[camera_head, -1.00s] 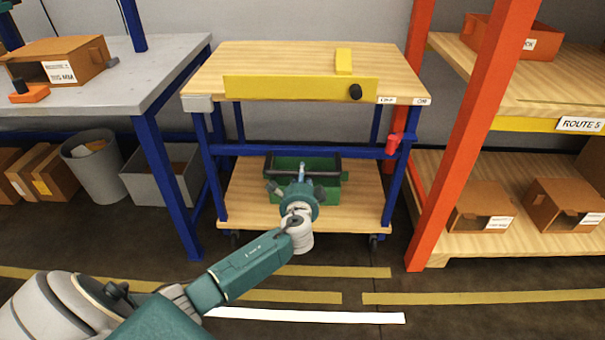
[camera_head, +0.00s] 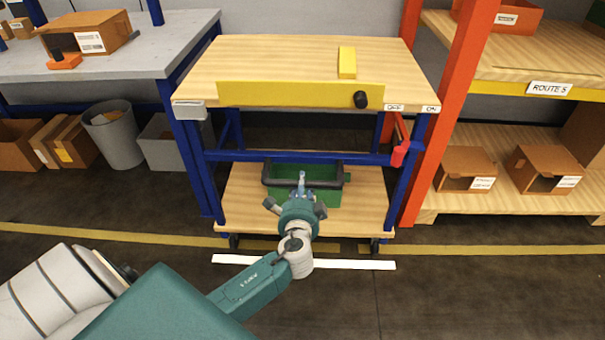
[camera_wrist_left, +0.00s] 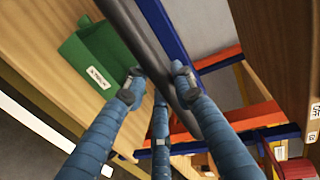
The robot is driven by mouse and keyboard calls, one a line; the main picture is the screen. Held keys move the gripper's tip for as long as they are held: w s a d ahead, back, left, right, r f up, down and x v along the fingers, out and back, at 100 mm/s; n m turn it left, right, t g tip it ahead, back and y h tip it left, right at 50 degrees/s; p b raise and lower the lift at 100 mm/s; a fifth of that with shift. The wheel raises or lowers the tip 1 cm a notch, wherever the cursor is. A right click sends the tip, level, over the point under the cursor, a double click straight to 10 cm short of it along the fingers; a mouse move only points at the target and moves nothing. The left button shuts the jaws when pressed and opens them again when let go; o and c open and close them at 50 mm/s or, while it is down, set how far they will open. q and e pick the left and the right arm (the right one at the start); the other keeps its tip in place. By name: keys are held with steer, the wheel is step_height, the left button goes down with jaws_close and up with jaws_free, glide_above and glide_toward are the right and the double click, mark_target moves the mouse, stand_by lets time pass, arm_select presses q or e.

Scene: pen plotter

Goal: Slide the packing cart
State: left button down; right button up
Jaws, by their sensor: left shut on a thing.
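The packing cart has a pale wood top (camera_head: 290,58), a yellow front panel, blue legs and a wooden lower shelf (camera_head: 240,197). It stands in the middle of the head view on dark casters, its front near the white floor line. My left gripper (camera_head: 298,191) is in front of the lower shelf, shut on the dark bar, which shows well in the left wrist view (camera_wrist_left: 150,50). Its fingers lie on both sides of the bar. A green bin (camera_head: 322,197) sits on the shelf behind the gripper, partly hidden; it also shows in the left wrist view (camera_wrist_left: 95,55). My right gripper is not in view.
A red lever (camera_head: 399,155) hangs at the cart's right side, under OFF and ON labels. An orange rack post (camera_head: 437,120) stands close on the right. A grey workbench (camera_head: 120,60) stands close on the left. Floor before the white line (camera_head: 345,265) is clear.

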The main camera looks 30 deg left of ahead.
arm_select(q)
steer(key=s, duration=0.1)
steer(key=s+d, duration=0.1)
steer(key=shift+s+d+f, duration=0.1)
steer(key=shift+s+d, duration=0.2)
steer(key=c, duration=1.5)
jaws_free()
steer(key=shift+o, duration=0.2)
steer(key=v, duration=1.2)
